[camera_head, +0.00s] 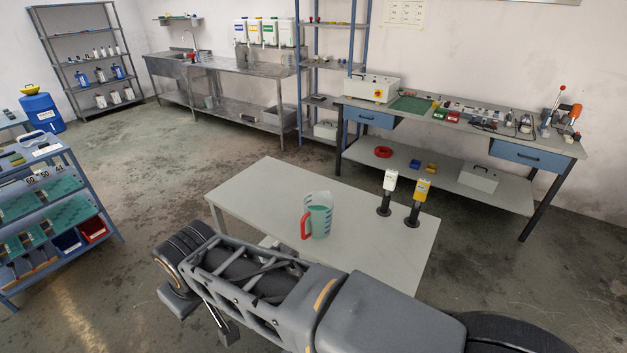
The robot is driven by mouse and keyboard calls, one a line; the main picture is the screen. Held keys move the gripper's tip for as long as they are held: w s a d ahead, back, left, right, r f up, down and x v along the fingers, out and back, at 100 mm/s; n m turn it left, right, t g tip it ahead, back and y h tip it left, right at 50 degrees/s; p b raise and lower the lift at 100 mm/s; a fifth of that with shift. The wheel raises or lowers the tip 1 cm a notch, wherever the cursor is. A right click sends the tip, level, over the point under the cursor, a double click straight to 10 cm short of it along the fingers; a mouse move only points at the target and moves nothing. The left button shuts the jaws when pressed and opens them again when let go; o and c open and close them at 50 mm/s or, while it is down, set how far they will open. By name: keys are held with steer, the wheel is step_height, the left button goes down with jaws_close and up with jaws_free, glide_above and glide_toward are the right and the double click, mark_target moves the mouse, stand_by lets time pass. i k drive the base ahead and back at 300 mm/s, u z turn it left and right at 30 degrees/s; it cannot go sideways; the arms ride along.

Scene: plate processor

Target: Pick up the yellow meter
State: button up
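The yellow meter (422,191) stands upright in a black stand (412,218) near the right end of the grey table (255,185). A white meter (390,181) stands in a similar black stand (384,208) just to its left and slightly farther back. My arm lies across the bottom of the head view, in front of the table's near edge. I cannot make out my gripper; its fingers do not show. Nothing is seen touching the yellow meter.
A clear jug with a red handle (318,216) stands on the table left of the meters. The table's left part is bare. Behind is a workbench (455,122) with tools; a blue shelf cart (50,215) stands at left. Open floor lies between.

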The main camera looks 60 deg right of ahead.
mark_target(422, 185)
steer(key=z, duration=2.85)
